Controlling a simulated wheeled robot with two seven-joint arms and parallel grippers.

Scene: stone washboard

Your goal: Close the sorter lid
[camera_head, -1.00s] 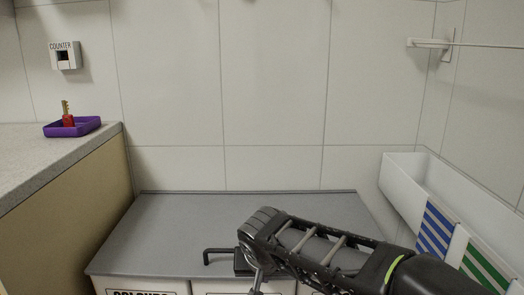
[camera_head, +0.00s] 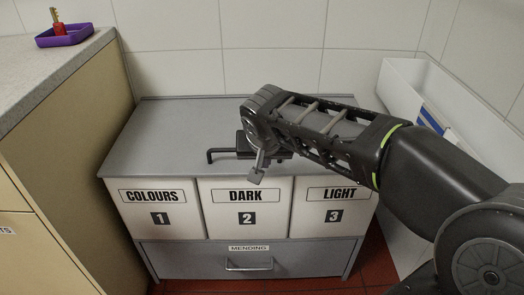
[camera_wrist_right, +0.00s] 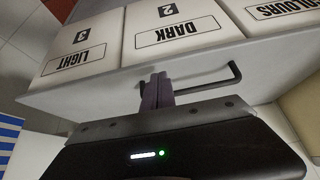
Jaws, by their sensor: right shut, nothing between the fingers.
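The sorter is a grey cabinet with three white bin fronts, COLOURS (camera_head: 152,207), DARK (camera_head: 246,208) and LIGHT (camera_head: 333,208). Its grey lid (camera_head: 175,130) lies flat over the bins, and I see no gap under its front edge. A black bar handle (camera_head: 222,152) sits on the lid near the front edge; it also shows in the right wrist view (camera_wrist_right: 215,84). Contact is unclear. My left gripper is not in view.
A MENDING drawer (camera_head: 249,262) is under the bins. A counter (camera_head: 50,70) with a purple tray (camera_head: 65,36) stands on the left. A white trough (camera_head: 400,90) with striped panels is on the right, behind my right arm. A tiled wall backs the sorter.

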